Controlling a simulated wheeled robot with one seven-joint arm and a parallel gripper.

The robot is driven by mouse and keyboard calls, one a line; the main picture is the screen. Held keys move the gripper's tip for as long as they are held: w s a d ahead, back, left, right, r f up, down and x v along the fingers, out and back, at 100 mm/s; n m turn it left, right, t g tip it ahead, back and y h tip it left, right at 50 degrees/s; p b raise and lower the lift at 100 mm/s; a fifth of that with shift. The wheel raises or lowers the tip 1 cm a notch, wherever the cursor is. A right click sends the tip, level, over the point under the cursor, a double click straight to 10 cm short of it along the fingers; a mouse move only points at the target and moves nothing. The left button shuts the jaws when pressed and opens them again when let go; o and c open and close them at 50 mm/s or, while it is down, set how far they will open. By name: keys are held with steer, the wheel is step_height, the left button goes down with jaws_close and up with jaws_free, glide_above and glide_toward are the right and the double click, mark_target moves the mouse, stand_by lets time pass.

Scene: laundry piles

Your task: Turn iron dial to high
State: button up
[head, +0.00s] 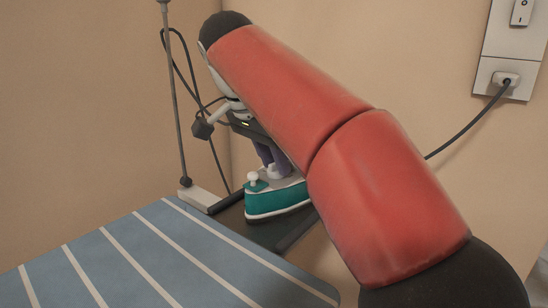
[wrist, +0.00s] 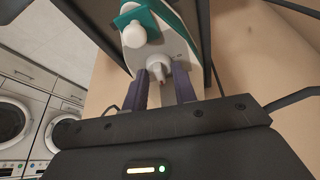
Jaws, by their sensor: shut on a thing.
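A teal and white iron (head: 275,200) sits on the dark end plate of the ironing board; it also shows at the top of the wrist view (wrist: 176,22). A round white knob (wrist: 134,33) stands on it, at its left end in the head view. The small pale dial (wrist: 158,70) is between the purple fingers of my gripper (wrist: 161,88), which is shut on it. In the head view my gripper (head: 272,160) points down onto the iron from above. The dial's markings and setting cannot be read.
The ironing board (head: 130,265) has a blue striped cover and lies in front, clear. A thin upright rod (head: 173,95) stands at left. A wall outlet (head: 505,78) with a plugged cord is at right. Washing machines (wrist: 20,118) show behind in the wrist view.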

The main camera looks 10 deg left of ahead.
steer(key=m+g+h, duration=0.1)
steer(key=m, duration=0.3)
steer(key=shift+w+a, duration=0.1)
steer(key=shift+g, duration=0.3)
stand_by(0.4)
steer(key=o, duration=1)
steer(key=shift+c, duration=0.2)
